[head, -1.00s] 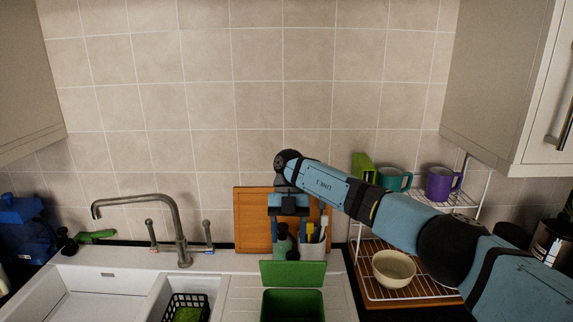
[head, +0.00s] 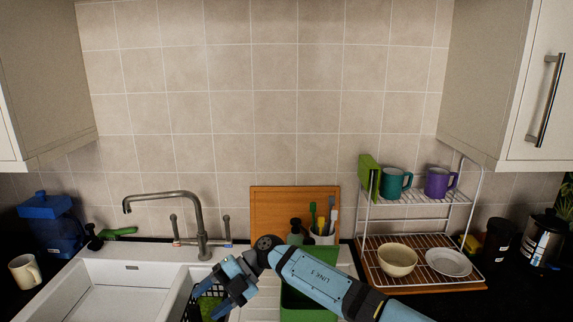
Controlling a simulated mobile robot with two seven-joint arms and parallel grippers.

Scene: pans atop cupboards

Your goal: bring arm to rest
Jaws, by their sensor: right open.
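My right arm reaches in from the lower right in the head view, low over the drainboard. My right gripper (head: 232,296) is open and empty, pointing down and to the left. It hangs above or in front of the black basket (head: 210,292) beside the sink; whether it touches the basket I cannot tell. The forearm crosses in front of the green bin (head: 308,303) and hides part of it. My left gripper does not show.
A tap (head: 199,225) stands behind the white sink (head: 127,290). A cutting board (head: 268,207) leans on the wall, with a utensil pot (head: 322,238) before it. A wire rack (head: 412,204) with mugs, a bowl (head: 397,260) and plate (head: 448,262) stands right. Wall cupboards flank both sides.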

